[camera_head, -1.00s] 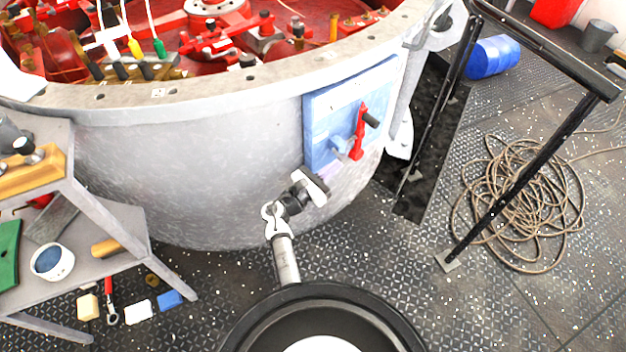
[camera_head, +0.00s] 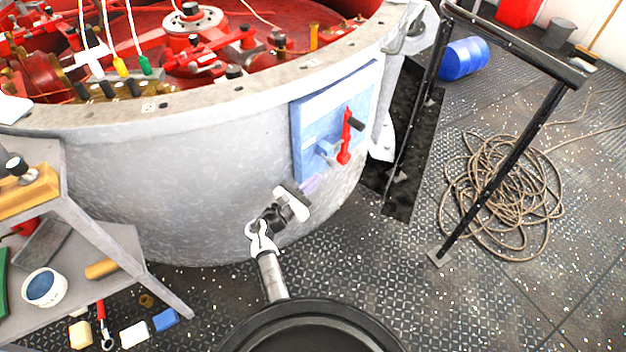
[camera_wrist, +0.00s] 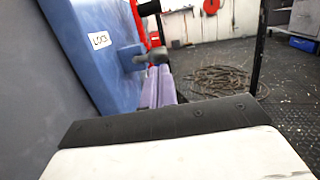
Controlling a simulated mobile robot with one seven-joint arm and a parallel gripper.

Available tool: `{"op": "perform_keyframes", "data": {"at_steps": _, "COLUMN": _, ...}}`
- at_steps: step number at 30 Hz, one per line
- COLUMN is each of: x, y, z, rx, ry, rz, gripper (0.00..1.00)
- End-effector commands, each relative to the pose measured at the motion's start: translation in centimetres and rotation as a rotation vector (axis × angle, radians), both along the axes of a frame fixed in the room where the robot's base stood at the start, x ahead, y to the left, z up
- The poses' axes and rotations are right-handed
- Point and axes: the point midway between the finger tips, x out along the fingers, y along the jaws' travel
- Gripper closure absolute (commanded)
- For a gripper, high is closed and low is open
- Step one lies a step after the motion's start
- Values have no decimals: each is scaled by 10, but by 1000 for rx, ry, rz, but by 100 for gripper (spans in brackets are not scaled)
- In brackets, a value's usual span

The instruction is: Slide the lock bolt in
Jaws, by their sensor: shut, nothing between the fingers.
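A light blue panel (camera_head: 305,115) is fixed to the outside of the large grey drum wall. It carries a red lever (camera_head: 347,137) with a black grip. Left of the lever's lower end is a small blue bracket with a grey bolt (camera_head: 327,151). The wrist view shows the bolt (camera_wrist: 152,58) sticking out of its blue bracket (camera_wrist: 129,57), near a white label that seems to read LOCK (camera_wrist: 99,40). My gripper (camera_head: 309,184) is just below the panel, its purple fingers shut and empty. In the wrist view its fingers (camera_wrist: 160,86) appear below the bolt, seemingly apart from it.
A black metal frame (camera_head: 500,160) stands on the right, with coiled rope (camera_head: 500,190) on the floor behind it. A blue barrel (camera_head: 463,58) lies beyond. A grey shelf (camera_head: 110,262) with tools stands at the left.

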Motion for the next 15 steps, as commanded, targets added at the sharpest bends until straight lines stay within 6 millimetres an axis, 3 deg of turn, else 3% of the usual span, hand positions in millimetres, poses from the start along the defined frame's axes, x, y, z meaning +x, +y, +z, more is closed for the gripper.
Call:
{"op": "perform_keyframes", "data": {"at_steps": 1, "x": -12, "y": 14, "z": -5, "rx": -1, "ry": 4, "rz": 9, "gripper": 100}}
{"op": "perform_keyframes", "data": {"at_steps": 6, "x": -40, "y": 41, "z": -11, "rx": -1, "ry": 3, "rz": 7, "gripper": 100}}
{"op": "perform_keyframes", "data": {"at_steps": 15, "x": -67, "y": 68, "z": -16, "rx": -2, "ry": 2, "rz": 5, "gripper": 100}}
